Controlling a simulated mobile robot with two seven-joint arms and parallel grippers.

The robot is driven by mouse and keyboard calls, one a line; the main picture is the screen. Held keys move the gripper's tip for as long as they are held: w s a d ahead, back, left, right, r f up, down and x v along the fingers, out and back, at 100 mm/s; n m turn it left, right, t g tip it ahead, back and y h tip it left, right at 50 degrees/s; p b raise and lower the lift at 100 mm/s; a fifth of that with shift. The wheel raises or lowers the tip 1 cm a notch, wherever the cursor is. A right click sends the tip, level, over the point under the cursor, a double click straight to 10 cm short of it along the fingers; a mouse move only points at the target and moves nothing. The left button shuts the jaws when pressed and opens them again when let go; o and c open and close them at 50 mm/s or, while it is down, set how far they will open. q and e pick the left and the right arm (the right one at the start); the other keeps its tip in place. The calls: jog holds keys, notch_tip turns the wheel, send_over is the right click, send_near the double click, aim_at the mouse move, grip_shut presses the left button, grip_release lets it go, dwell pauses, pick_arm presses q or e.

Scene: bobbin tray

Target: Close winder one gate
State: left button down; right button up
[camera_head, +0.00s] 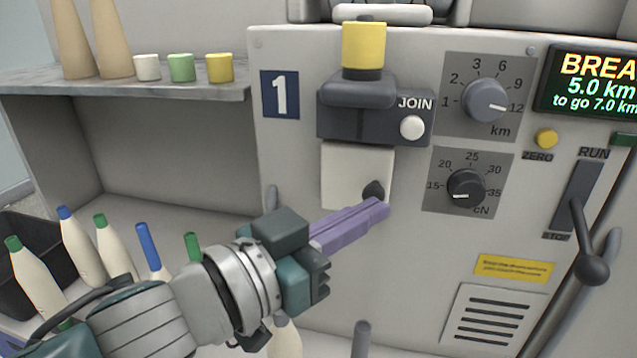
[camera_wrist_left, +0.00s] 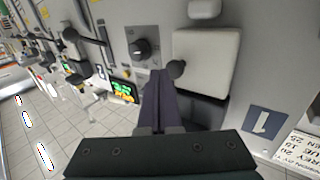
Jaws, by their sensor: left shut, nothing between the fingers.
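Winder one's panel carries the number 1 sign (camera_head: 280,94). The gate appears to be the cream square plate (camera_head: 345,175) under the dark JOIN block (camera_head: 350,118). It has a dark knob (camera_head: 373,190) at its lower right. My left gripper (camera_head: 380,207) is shut and empty, its purple fingers pointing at the panel with the tips just below the knob. In the left wrist view the fingertips (camera_wrist_left: 158,78) are beside the knob (camera_wrist_left: 176,69) and the plate (camera_wrist_left: 207,62); I cannot tell whether they touch it. My right gripper is out of view.
A black lever (camera_head: 590,265) at the RUN/STOP slot stands out at the right. Two dials (camera_head: 485,101) sit right of the JOIN block. A yellow bobbin (camera_head: 364,46) stands above it. Several capped bobbins (camera_head: 108,245) stand at the lower left, below a shelf (camera_head: 130,94).

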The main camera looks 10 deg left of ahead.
pick_arm(q)
jog(key=shift+w+d, duration=0.3)
dwell(0.6)
